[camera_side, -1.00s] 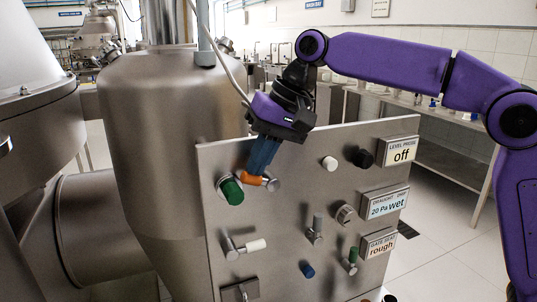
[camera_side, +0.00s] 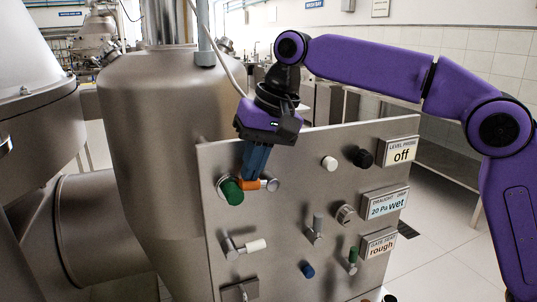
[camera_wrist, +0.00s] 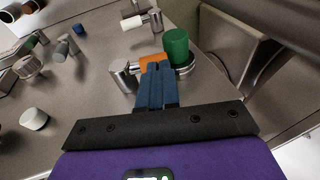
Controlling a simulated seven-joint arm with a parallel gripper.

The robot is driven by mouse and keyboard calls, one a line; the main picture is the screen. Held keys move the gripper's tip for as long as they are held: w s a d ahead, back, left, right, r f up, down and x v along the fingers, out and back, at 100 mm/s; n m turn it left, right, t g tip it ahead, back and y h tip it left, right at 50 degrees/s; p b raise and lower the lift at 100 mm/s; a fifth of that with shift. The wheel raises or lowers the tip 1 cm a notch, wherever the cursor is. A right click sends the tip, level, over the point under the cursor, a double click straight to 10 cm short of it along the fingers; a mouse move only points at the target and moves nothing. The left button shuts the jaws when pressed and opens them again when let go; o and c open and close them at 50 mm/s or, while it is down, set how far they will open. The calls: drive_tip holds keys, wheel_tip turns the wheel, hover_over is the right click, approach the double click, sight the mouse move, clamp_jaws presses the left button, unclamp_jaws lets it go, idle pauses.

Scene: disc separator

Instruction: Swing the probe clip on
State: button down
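The probe clip is an orange-ended lever (camera_side: 250,185) on a metal pivot (camera_side: 272,185) at the panel's upper left. It lies about level, its orange end beside the green knob (camera_side: 232,191). The wrist view shows the orange part (camera_wrist: 151,58) between the metal pivot (camera_wrist: 122,72) and the green knob (camera_wrist: 176,46). My gripper (camera_side: 248,178) points down with its blue fingertips at the orange part. In the wrist view the fingers (camera_wrist: 155,68) are close together. Whether they pinch the orange part or only press on it is hard to tell.
The steel panel (camera_side: 300,215) also carries a white-tipped lever (camera_side: 256,245), a white knob (camera_side: 329,163), a black knob (camera_side: 363,157) and several other controls. A label reads LEVEL PROBE off (camera_side: 401,151). A large steel vessel (camera_side: 165,150) stands behind, at left.

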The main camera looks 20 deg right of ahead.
drive_tip(key=v, duration=0.7)
drive_tip(key=shift+r, duration=0.2)
drive_tip(key=shift+s+d, duration=0.1)
drive_tip(key=shift+d, duration=0.05)
drive_tip(key=s+d+f+n+g+h, duration=0.2)
drive_tip(key=s+d+f+n, duration=1.1)
drive_tip(key=s+d+f, duration=1.2)
drive_tip(key=s+d, duration=0.3)
drive_tip(key=s, duration=0.2)
drive_tip(key=shift+f+h, duration=0.3)
drive_tip(key=shift+f, duration=0.1)
idle(1.6)
